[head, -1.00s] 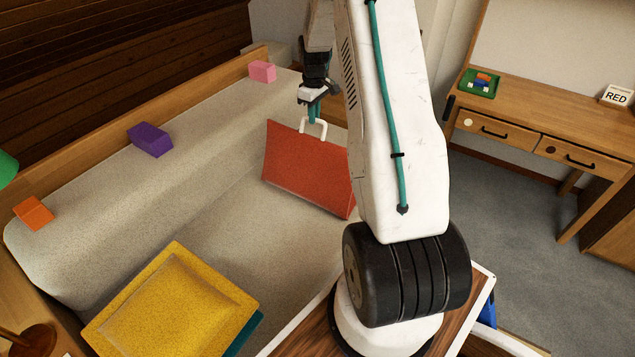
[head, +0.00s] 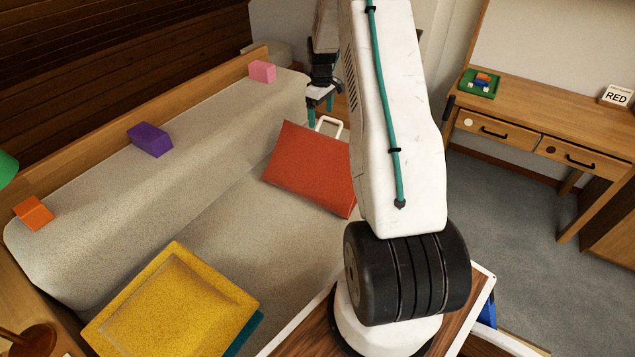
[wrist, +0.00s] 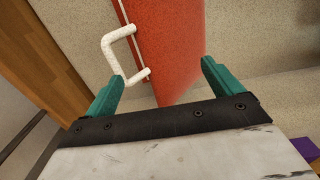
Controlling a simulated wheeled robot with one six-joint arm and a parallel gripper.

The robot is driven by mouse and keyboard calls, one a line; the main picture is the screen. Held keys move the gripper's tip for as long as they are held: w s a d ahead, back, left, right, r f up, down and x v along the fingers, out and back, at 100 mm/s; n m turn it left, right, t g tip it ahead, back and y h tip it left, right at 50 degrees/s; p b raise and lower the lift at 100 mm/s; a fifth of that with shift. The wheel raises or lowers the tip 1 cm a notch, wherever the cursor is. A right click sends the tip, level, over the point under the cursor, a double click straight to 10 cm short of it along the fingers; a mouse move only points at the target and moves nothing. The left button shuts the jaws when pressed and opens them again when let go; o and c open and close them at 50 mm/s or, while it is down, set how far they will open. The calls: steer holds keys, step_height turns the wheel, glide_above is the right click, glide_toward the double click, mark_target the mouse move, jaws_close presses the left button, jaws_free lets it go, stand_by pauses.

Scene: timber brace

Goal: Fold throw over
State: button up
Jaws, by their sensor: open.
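The throw appears as a stiff red panel (head: 312,170) with a white handle (head: 330,123) on its top edge. It stands tilted on the seat of the grey sofa (head: 215,215), and my arm hides its right side. In the wrist view the red panel (wrist: 168,40) and white handle (wrist: 112,52) lie just beyond my fingertips. My gripper (head: 320,113) is open with teal fingers, close beside the handle. In the wrist view my gripper (wrist: 162,70) has nothing clasped between its fingers.
A yellow cushion (head: 170,305) lies at the sofa's near end. Orange (head: 34,212), purple (head: 150,139) and pink (head: 262,71) blocks sit along the sofa back. A desk (head: 545,125) stands at right, with open floor before it.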

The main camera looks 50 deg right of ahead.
steer(key=shift+r, duration=0.1)
stand_by(0.6)
steer(key=shift+r, duration=1.15)
steer(key=shift+r, duration=0.1)
stand_by(0.5)
step_height(320, 180, up, 7)
stand_by(1.1)
stand_by(1.6)
